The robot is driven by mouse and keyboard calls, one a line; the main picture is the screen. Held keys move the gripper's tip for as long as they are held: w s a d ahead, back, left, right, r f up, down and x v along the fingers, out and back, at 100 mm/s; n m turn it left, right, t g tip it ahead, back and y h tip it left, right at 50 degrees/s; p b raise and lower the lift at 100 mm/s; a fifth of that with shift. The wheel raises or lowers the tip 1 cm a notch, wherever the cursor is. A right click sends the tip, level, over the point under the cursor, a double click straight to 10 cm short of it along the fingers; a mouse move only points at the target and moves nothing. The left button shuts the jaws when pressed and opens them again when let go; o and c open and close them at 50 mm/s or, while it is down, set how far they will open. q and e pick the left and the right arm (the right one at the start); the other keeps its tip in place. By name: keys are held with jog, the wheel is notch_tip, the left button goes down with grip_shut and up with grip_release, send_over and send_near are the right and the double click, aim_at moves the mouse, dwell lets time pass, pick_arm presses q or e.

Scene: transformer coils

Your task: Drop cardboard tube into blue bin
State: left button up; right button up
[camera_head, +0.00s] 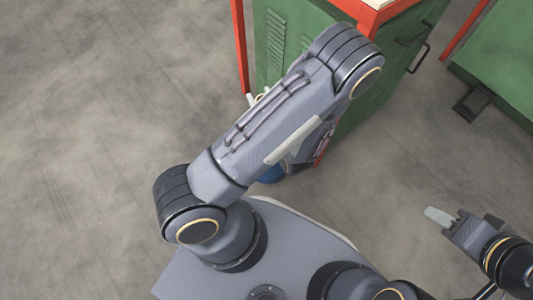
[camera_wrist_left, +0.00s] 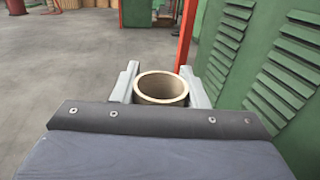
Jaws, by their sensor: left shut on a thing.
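The cardboard tube (camera_wrist_left: 160,99) is a short, hollow, tan ring with a pale rim. In the left wrist view it stands between the two grey fingers of my left gripper (camera_wrist_left: 162,82), which is shut on it. In the head view my left arm hides most of this gripper and the tube.
A green cabinet with louvred sides (camera_head: 285,45) and red posts (camera_head: 240,45) stands close beyond my left arm; its louvres fill the right of the left wrist view. Another green cabinet (camera_head: 505,75) is at the upper right. The grey floor at left is clear.

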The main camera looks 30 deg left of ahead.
pick_arm(q)
notch_tip(320, 180, down, 5)
jog(key=b, duration=0.4)
jog(key=shift+f, duration=0.1)
jog(key=o, duration=1.3)
jog(key=shift+d, duration=0.1)
jog(key=p+v, duration=0.2)
jog(key=v, duration=0.5)
jog(key=shift+s+d, duration=0.25)
